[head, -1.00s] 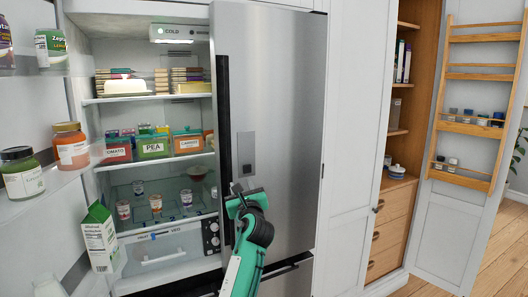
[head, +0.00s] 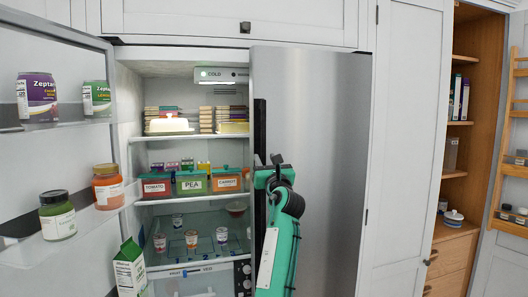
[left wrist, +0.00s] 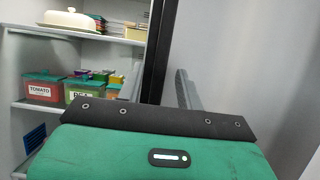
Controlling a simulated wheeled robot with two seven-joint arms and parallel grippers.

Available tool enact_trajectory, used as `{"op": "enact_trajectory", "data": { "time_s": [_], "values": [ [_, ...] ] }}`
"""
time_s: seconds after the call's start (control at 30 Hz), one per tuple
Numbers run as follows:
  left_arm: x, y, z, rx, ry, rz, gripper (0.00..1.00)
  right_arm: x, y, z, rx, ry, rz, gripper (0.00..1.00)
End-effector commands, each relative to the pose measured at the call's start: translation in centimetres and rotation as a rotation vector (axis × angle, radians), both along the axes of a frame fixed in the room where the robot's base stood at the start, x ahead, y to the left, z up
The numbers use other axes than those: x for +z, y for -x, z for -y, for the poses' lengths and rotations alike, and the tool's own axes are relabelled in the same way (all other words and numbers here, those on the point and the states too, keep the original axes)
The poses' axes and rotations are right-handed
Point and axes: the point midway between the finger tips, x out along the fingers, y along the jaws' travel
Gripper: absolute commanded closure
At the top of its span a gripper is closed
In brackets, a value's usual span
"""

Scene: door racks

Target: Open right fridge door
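The right fridge door (head: 320,150) is a tall silver panel, shut or nearly so; I cannot tell which. Its black vertical handle strip (head: 260,120) runs down its left edge and also shows in the left wrist view (left wrist: 156,50). My left gripper (head: 268,162) is green and black and is at this strip, about mid-height. In the left wrist view its two grey fingers stand apart with the dark strip between them, so it looks open (left wrist: 160,88). Contact cannot be made out. The gripper hides part of the strip. My right gripper is out of view.
The left fridge door (head: 85,145) stands wide open, with cans, jars and a carton on its shelves. Fridge shelves (head: 190,137) hold labelled tubs and a butter dish. To the right are a white cabinet panel (head: 405,150) and an open wooden cupboard (head: 462,150).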

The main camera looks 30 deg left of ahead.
Motion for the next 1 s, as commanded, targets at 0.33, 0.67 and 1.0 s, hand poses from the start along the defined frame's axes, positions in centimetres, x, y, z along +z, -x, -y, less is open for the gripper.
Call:
{"op": "enact_trajectory", "data": {
  "time_s": [0.33, 0.67, 1.0],
  "values": [
    [1.1, -1.7, -2.0, 0.0, -0.001, 0.001, 0.64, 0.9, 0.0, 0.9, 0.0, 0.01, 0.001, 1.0],
    [1.1, -1.7, -2.0, 0.0, -0.001, 0.001, 0.81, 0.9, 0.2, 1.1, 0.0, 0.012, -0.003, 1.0],
    [1.0, -1.7, -2.0, 0.001, 0.0, 0.0, 1.0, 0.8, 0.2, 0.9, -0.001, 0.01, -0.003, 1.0]
  ]
}}
